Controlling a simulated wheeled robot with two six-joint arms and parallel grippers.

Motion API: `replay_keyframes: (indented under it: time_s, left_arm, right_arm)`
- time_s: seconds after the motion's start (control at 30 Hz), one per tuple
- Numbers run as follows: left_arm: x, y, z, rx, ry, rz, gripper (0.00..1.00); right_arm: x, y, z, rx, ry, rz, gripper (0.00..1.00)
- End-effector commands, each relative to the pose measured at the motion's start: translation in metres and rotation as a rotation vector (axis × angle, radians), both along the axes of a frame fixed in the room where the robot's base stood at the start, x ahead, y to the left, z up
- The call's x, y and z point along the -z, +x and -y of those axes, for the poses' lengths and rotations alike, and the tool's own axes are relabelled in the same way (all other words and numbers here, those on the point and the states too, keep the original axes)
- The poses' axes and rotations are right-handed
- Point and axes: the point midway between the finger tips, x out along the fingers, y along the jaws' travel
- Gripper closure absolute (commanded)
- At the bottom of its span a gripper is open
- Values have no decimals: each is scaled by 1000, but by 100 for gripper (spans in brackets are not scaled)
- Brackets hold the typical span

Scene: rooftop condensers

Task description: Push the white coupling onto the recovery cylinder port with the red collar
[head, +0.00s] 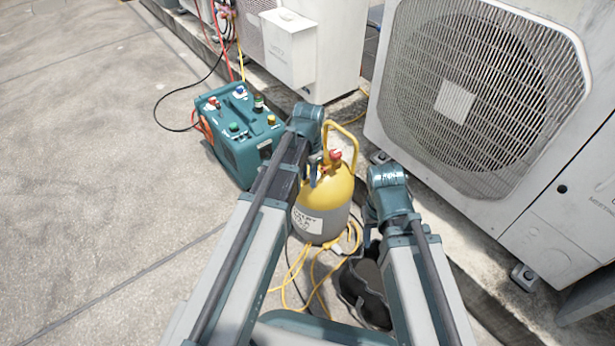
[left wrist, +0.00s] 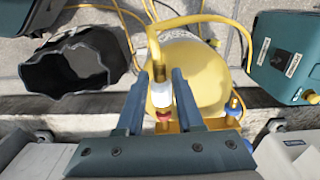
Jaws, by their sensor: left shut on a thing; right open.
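The recovery cylinder (head: 338,200) has a yellow top and a grey lower body and stands upright on the ground. Its port with the red collar (head: 336,155) is on top and also shows in the left wrist view (left wrist: 163,116). My left gripper (left wrist: 161,92) is shut on the white coupling (left wrist: 160,97), which trails a yellow hose (left wrist: 154,50). The coupling is lined up with the red collar, close against it; I cannot tell whether it is seated. In the head view my left gripper (head: 314,170) is beside the cylinder top. My right gripper (head: 370,216) is open, mostly hidden by its wrist.
A teal machine (head: 236,150) stands left of the cylinder. A black open bag (head: 362,290) lies in front of it, with loose yellow hose (head: 298,270) nearby. A large condenser (head: 480,90) stands at the right. The paving at the left is clear.

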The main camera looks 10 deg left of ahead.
Motion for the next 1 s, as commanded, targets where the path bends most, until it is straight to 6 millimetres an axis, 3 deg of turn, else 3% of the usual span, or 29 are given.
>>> replay_keyframes:
  time_s: [1.0]
  left_arm:
    - [0,5,3,1,0,0,100]
  right_arm:
    - [0,0,0,0,0,0,50]
